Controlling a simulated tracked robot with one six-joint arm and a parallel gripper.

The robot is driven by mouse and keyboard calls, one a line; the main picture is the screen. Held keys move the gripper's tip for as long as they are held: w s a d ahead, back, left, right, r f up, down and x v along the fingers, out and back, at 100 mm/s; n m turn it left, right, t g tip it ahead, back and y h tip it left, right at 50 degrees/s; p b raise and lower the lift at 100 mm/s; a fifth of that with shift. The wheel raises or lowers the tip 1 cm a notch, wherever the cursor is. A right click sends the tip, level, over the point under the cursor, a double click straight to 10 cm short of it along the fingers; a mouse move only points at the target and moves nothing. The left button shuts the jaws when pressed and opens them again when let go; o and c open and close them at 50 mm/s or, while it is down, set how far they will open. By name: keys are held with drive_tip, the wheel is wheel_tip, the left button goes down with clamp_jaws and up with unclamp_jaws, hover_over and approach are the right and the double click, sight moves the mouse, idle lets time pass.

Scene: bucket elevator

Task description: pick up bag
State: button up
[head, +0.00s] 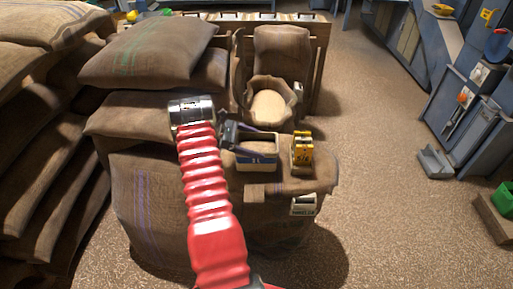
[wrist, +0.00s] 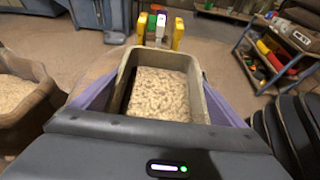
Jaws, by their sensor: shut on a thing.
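A small open-topped tan container (head: 257,163) with a blue and white label stands at the top of a sack in the head view. My gripper (head: 258,135) reaches over it from the left, its purple fingers shut on it. In the wrist view the container (wrist: 203,100) shows stiff walls and pale grain inside, with a purple finger on each side. I cannot tell whether it is lifted. Large brown sacks (head: 150,50) are stacked at the left. An open sack of grain (head: 268,105) stands behind the container; it also shows in the wrist view (wrist: 20,100).
A yellow object (head: 302,150) stands just right of the container. A small labelled box (head: 304,205) is at the front sack's right side. More sacks (head: 35,130) fill the far left. Grey machinery (head: 465,110) lines the right, with clear floor (head: 375,150) between.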

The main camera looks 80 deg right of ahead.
wheel_tip(320, 180, up, 9)
drive_tip(key=shift+r, duration=0.15)
idle(0.4)
idle(0.9)
wheel_tip(320, 180, up, 7)
drive_tip(key=w+a+f+n+t+h, duration=0.2)
drive_tip(key=w+a+f+n+h, duration=0.15)
drive_tip(key=w, duration=0.45)
drive_tip(key=w+a+f+n+t+h, duration=0.2)
drive_tip(key=w+a+f+n+h, duration=0.15)
drive_tip(key=w, duration=0.55)
drive_tip(key=w+a+f+n+t+h, duration=0.35)
drive_tip(key=w+a+n+t, duration=0.25)
drive_tip(key=w+a, duration=0.95)
drive_tip(key=w+a+n+t+y, duration=0.1)
drive_tip(key=w+a+n+t, duration=0.1)
drive_tip(key=a, duration=1.2)
drive_tip(key=w+a+f+n+t+y, duration=0.1)
drive_tip(key=w+a+n+t, duration=0.2)
drive_tip(key=a, duration=1.1)
drive_tip(key=w+a+n+t+y, duration=0.1)
drive_tip(key=w+a+n+t, duration=0.2)
drive_tip(key=a, duration=1.1)
drive_tip(key=n+t, duration=0.2)
drive_tip(key=t, duration=0.1)
drive_tip(key=shift+a+f+t, duration=0.15)
drive_tip(key=shift+a+t, duration=0.05)
drive_tip(key=shift+t, duration=0.1)
